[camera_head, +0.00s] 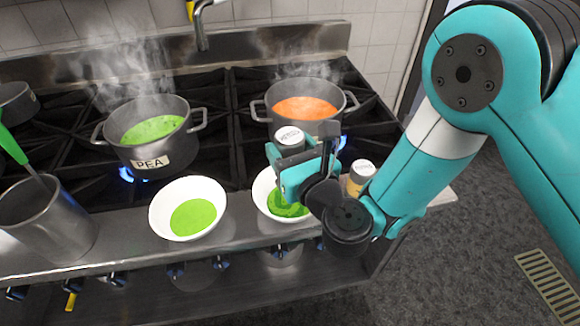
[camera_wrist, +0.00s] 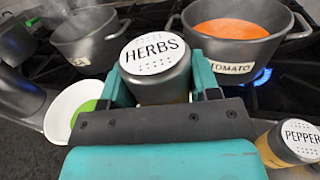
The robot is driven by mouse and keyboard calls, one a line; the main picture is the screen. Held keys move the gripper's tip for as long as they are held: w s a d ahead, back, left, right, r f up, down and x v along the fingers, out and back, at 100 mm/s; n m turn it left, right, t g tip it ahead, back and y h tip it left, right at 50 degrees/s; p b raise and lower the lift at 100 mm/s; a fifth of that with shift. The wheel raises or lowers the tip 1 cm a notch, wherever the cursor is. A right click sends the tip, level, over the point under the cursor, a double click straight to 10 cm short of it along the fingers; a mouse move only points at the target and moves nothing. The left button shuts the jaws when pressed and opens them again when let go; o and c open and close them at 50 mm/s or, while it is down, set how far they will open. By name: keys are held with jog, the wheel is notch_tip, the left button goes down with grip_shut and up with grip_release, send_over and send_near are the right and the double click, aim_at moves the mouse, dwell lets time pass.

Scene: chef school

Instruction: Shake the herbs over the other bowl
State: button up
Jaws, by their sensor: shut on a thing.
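My gripper (camera_head: 296,166) is shut on the herbs shaker (camera_head: 289,142), a dark jar with a white perforated lid. The lid reads HERBS in the wrist view (camera_wrist: 155,52). The shaker looks about upright, lid up, above the right bowl (camera_head: 261,187). That white bowl holds green soup, with a darker green patch showing. My gripper hides part of it, so I cannot tell if the patch is herbs or shadow. The left bowl (camera_head: 165,194), also white with green soup, stands apart to the left. It also shows in the wrist view (camera_wrist: 61,107).
A steaming PEA pot (camera_head: 152,128) and an orange TOMATO pot (camera_head: 305,108) stand on the stove behind the bowls, with blue flames showing. A pepper shaker (camera_head: 360,175) stands right of the right bowl, close to my arm. A metal utensil pot (camera_head: 48,220) is at left.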

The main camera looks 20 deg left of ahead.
aim_at(290, 135)
notch_tip(290, 135, up, 5)
jog(key=p, duration=0.5)
jog(key=shift+r, duration=0.15)
